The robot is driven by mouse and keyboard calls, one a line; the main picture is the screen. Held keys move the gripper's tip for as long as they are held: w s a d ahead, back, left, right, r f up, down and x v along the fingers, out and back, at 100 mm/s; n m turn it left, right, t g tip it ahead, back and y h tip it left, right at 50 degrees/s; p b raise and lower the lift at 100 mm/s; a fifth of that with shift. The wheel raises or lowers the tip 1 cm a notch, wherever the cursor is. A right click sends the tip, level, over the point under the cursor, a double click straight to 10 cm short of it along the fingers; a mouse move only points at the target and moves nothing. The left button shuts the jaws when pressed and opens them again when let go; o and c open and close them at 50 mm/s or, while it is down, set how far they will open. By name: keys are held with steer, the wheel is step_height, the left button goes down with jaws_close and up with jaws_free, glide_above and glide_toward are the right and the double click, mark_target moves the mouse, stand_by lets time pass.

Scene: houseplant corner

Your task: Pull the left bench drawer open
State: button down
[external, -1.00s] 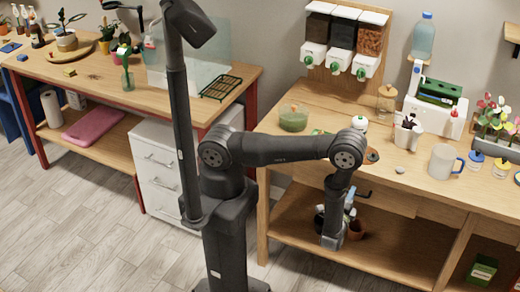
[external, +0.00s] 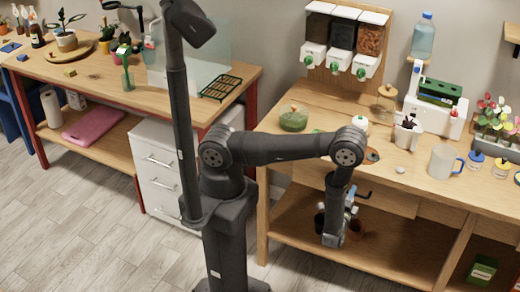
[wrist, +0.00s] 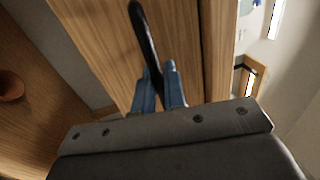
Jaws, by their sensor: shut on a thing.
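The left bench drawer has a plain wooden front (external: 396,201) under the top of the right-hand bench. The wrist view shows this front (wrist: 105,40) close up, with a dark gap along its right edge. Its black bar handle (wrist: 143,30) crosses the front and runs down between my blue fingertips. My gripper (wrist: 160,88) is shut on the handle. In the external view my gripper (external: 351,203) is at the drawer front, partly hidden by my own wrist, and one end of the handle (external: 365,194) shows beside it. I cannot tell how far the drawer stands out.
A lower shelf (external: 400,250) lies under the drawer, with a terracotta pot (wrist: 11,87) on it. The bench top holds a glass mug (external: 443,161), a white pot of dark tools (external: 406,136) and a green bowl (external: 293,119). The floor in front of the bench is clear.

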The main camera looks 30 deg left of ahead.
steer(key=s, duration=2.6)
steer(key=shift+s, duration=0.2)
steer(key=c, duration=1.6)
jaws_free()
steer(key=s+f, duration=0.2)
steer(key=s, duration=0.9)
steer(key=shift+s, duration=0.4)
steer(key=shift+f, duration=0.1)
steer(key=w+r, duration=0.2)
steer(key=w, duration=1)
steer(key=shift+r, duration=0.1)
